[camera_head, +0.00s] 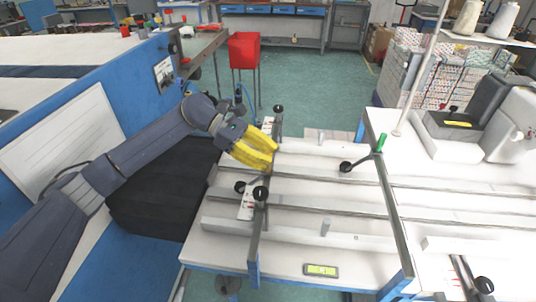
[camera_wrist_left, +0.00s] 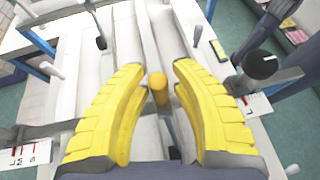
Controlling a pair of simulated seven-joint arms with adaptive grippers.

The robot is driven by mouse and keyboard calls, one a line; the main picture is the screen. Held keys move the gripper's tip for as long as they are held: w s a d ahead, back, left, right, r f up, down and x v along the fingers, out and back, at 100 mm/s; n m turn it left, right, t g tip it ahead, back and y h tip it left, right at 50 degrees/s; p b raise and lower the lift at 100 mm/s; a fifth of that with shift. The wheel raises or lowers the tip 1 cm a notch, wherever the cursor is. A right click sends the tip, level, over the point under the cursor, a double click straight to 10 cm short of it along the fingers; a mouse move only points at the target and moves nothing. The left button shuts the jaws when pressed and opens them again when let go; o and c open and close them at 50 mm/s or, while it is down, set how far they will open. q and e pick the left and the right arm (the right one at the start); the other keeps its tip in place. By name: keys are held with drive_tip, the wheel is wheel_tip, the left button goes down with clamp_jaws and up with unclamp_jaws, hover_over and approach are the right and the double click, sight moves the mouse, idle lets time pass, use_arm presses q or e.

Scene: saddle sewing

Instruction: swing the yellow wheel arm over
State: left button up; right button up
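A short post with an orange-yellow rounded end (camera_wrist_left: 158,85) stands between my left gripper's fingers in the left wrist view; I take it for the yellow wheel arm's handle. My left gripper (camera_wrist_left: 159,68) has thick yellow ribbed fingers. They are spread, with a gap on both sides of the post. In the head view the left gripper (camera_head: 268,160) is over the left end of the white sewing table, and the post is hidden there. My right gripper is in neither view.
Black-knobbed levers stand close by, one behind the gripper (camera_head: 278,108) and one in front (camera_head: 260,192). Another black-knobbed lever (camera_head: 346,166) and a green-handled one (camera_head: 381,142) stand to the right. A yellow-green label (camera_head: 321,270) is at the table's front edge.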

use_arm(q)
drive_tip(key=shift+o, duration=1.4)
drive_tip(key=shift+r, duration=0.15)
drive_tip(key=shift+w+r, duration=0.1)
drive_tip(key=shift+r, duration=0.05)
wheel_tip(320, 180, up, 10)
drive_tip(key=shift+f, duration=0.15)
